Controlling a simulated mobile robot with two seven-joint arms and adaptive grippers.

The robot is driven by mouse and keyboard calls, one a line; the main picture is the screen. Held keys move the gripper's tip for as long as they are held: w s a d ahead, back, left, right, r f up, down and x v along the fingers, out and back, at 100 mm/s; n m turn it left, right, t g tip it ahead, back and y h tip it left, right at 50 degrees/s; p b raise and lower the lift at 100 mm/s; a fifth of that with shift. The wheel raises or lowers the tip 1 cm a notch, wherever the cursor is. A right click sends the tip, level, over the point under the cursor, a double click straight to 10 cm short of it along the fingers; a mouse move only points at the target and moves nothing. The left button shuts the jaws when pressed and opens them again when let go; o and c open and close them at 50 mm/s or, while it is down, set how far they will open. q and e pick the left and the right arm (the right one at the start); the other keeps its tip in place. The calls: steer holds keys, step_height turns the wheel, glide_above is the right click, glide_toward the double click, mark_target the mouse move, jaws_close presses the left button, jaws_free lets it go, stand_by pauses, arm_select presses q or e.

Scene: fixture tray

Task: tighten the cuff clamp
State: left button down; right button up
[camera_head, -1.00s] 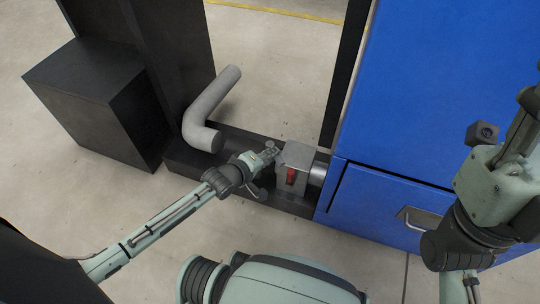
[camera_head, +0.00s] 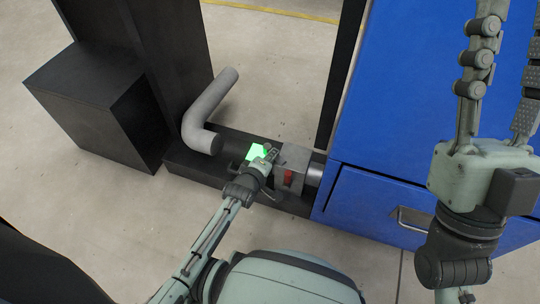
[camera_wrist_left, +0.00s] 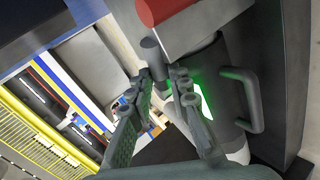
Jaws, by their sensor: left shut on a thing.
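My left gripper (camera_head: 266,160) is at the dark cylindrical cuff between the grey pipe and the grey block. In the left wrist view its fingers (camera_wrist_left: 164,88) are close together on a small grey post (camera_wrist_left: 152,50), apparently part of the cuff clamp; the contact is partly hidden. A bright green patch (camera_head: 257,151) glows on the cuff beside the fingers, and it also shows in the left wrist view (camera_wrist_left: 205,98). A dark bar handle (camera_wrist_left: 248,98) sticks out from the cuff. My right gripper (camera_head: 505,75) is raised at the right, fingers apart and empty.
A grey block (camera_head: 294,158) with a red part (camera_head: 288,178) stands just right of the left gripper. A bent grey pipe (camera_head: 203,115) is at left. A blue cabinet (camera_head: 385,120) with a drawer handle (camera_head: 420,222) fills the right side.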

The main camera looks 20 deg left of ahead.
arm_select(q)
steer(key=shift+w+r, duration=0.15)
steer(key=c, duration=1.4)
jaws_free()
steer(key=v, duration=1.2)
